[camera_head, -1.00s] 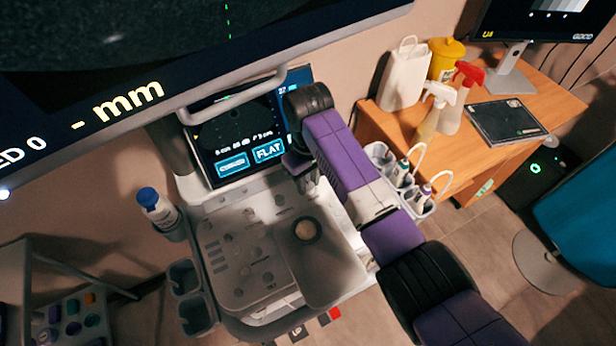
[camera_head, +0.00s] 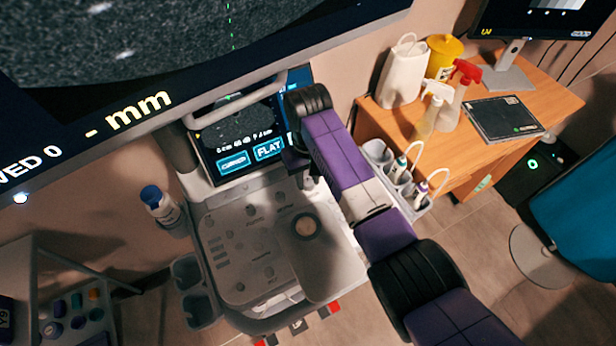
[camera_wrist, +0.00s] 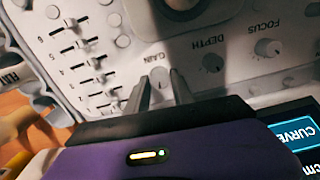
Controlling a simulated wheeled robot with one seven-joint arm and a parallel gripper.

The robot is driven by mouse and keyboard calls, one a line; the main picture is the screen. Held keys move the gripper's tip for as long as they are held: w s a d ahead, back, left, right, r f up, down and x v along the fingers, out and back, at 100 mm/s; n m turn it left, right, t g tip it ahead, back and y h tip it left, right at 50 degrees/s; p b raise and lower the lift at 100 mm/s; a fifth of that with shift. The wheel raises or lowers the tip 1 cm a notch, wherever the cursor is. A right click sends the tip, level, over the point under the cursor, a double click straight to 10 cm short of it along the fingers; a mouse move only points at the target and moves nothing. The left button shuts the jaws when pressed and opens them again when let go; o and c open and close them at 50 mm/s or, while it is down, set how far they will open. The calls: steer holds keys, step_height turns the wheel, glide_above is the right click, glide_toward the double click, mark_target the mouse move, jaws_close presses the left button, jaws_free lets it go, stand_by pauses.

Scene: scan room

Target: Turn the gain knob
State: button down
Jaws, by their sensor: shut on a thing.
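The gain knob (camera_wrist: 159,76) is a small grey knob beside the word GAIN on the pale control panel (camera_wrist: 205,25), in the wrist view. My gripper (camera_wrist: 160,86) has one finger on each side of it and is shut on it. In the head view my gripper (camera_head: 308,181) reaches down to the upper right part of the panel (camera_head: 232,245), and the gain knob is hidden there by my arm. The small touchscreen (camera_head: 240,140) above the panel shows a grey speckled scan picture and a FLAT button.
The depth knob (camera_wrist: 211,62) and focus knob (camera_wrist: 267,48) stand right of the gain knob. Several sliders (camera_wrist: 82,68) lie to its left. A large monitor (camera_head: 190,50) overhangs the panel. A blue-capped bottle (camera_head: 160,206) stands left; probe holders (camera_head: 398,180) hang right.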

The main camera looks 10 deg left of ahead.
mark_target(308, 182)
steer(key=c, duration=1.1)
jaws_free()
steer(key=shift+r+b, duration=0.5)
steer(key=shift+r, duration=3.5)
